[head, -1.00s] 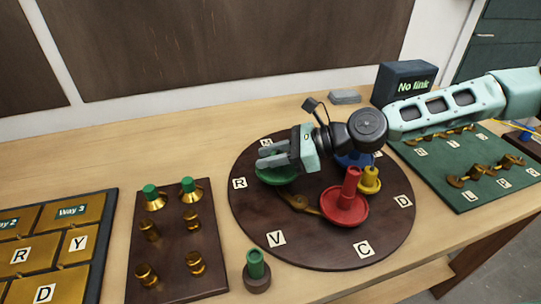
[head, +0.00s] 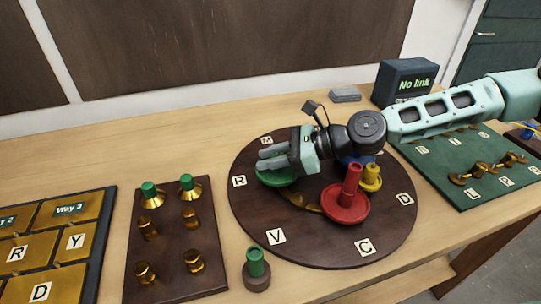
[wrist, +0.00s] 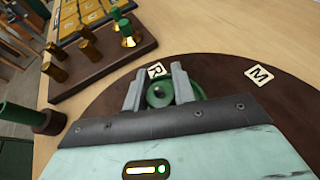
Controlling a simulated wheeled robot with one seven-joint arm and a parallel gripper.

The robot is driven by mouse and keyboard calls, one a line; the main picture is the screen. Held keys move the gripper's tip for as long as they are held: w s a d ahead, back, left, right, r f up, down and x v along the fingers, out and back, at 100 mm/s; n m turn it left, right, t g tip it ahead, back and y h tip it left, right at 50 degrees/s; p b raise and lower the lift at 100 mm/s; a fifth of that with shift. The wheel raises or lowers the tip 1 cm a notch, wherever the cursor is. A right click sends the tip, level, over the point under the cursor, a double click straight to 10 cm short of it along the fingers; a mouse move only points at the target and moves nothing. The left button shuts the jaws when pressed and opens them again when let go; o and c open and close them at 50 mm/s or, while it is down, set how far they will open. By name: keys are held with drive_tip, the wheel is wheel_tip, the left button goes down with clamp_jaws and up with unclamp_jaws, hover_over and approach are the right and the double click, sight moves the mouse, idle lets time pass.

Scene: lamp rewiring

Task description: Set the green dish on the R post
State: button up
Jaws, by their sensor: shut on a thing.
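The green dish (head: 275,180) is at the left side of the dark round board (head: 325,252), close to the R label (head: 239,181). My gripper (head: 266,160) is shut on its upright green middle part, which shows between the fingers in the wrist view (wrist: 158,95). The dish looks level and low over the board. The R post is not visible; the dish and gripper cover that spot, so I cannot tell whether the dish touches it.
A red dish (head: 345,208), a yellow piece (head: 371,177) and a partly hidden blue piece share the round board. A brown peg block (head: 172,260) with green-topped pegs stands left. A green cylinder (head: 257,263) stands in front. A green hook board (head: 465,195) lies right.

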drive_tip(key=shift+f, duration=0.25)
drive_tip(key=o, duration=1.1)
drive_tip(key=v, duration=1.7)
drive_tip(key=shift+d, duration=0.2)
drive_tip(key=shift+s+r, duration=0.1)
